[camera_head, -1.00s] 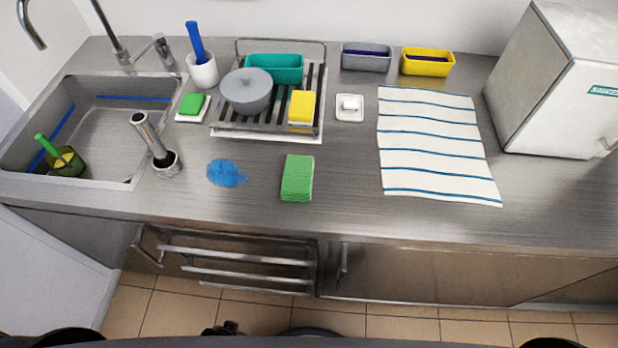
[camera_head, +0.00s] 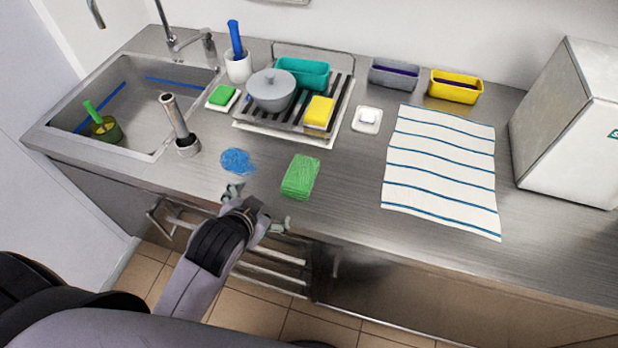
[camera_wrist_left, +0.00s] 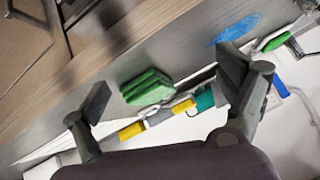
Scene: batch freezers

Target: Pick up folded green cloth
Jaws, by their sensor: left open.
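The folded green cloth (camera_head: 300,177) lies on the steel counter near its front edge, right of a blue patch. My left gripper (camera_head: 258,207) is open and empty, in front of the cloth and to its left at the counter's front edge. In the left wrist view the cloth (camera_wrist_left: 147,86) shows between the spread fingers of my gripper (camera_wrist_left: 165,95), apart from both. My right gripper is not in view.
The blue patch (camera_head: 237,162) lies left of the cloth. Behind are a dish rack (camera_head: 333,125) with a grey pot (camera_head: 271,90) and a yellow sponge (camera_head: 320,111). A metal cylinder (camera_head: 178,124) stands by the sink (camera_head: 138,128). A striped towel (camera_head: 440,170) lies right.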

